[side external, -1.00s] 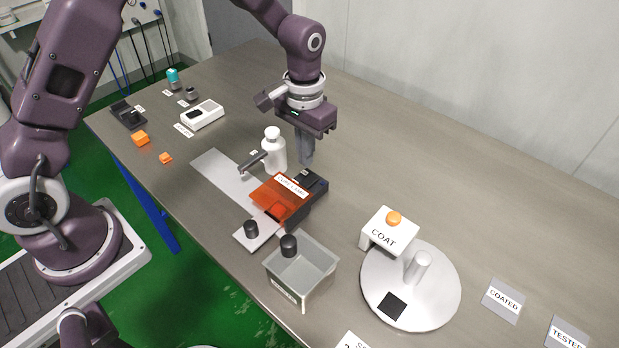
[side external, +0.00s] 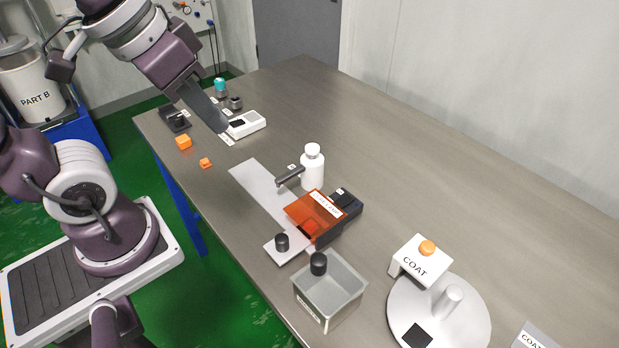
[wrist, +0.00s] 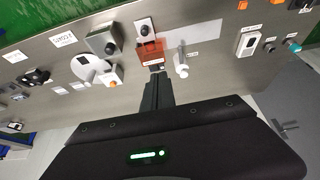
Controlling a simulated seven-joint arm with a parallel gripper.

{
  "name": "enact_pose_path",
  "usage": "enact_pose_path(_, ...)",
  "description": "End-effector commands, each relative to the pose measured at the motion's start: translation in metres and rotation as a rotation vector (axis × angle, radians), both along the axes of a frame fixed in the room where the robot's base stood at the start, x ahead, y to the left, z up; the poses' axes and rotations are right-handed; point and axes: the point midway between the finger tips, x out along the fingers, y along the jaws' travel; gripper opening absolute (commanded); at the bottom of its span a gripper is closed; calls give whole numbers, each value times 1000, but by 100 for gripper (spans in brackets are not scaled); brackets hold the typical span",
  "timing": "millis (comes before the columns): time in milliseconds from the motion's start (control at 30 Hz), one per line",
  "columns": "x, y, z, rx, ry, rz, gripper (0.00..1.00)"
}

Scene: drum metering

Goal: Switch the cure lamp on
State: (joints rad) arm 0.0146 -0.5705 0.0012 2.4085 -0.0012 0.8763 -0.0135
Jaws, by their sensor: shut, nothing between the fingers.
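The cure lamp has an orange hood (side external: 314,214) with a white label on top, and it also shows in the wrist view (wrist: 150,52). A black switch box (side external: 348,201) with a small white tag adjoins the hood's right rear side. The switch's on or off position is too small to tell. My gripper (side external: 221,128) is shut and empty, raised well away from the lamp, up and left in the side view. In the wrist view my gripper's fingers (wrist: 157,82) point toward the table, with the lamp just beyond their tips in the picture.
A white bottle with a dark spout (side external: 312,168) stands beside the lamp. A grey bin (side external: 345,295) and the COAT stand (side external: 421,262) are nearer. A white device (side external: 250,122) and orange blocks (side external: 184,142) sit at the far left. The table's right rear is bare.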

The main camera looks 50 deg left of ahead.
Motion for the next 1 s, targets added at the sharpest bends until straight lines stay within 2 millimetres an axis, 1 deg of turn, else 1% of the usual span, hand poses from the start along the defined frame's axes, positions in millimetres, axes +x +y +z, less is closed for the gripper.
enact_pose_path(33,-14,1,-1,3,-29,1,0)
enact_pose_path(100,-27,2,-4,5,-50,1,0)
enact_pose_path(200,-34,3,-6,8,-64,1,0)
enact_pose_path(433,-34,3,-5,7,-63,2,0)
enact_pose_path(533,-25,2,-1,-21,-45,45,0)
enact_pose_path(567,-19,1,2,-41,-31,75,0)
enact_pose_path(667,16,-3,11,-133,38,245,0)
enact_pose_path(700,35,-5,13,-173,74,336,0)
enact_pose_path(767,66,-8,12,-229,125,480,0)
enact_pose_path(800,86,-11,8,-259,158,580,0)
enact_pose_path(867,116,-15,-2,-295,205,728,0)
enact_pose_path(900,136,-18,-12,-313,234,829,0)
enact_pose_path(967,164,-23,-30,-331,273,979,0)
enact_pose_path(1000,180,-27,-44,-338,292,1073,0)
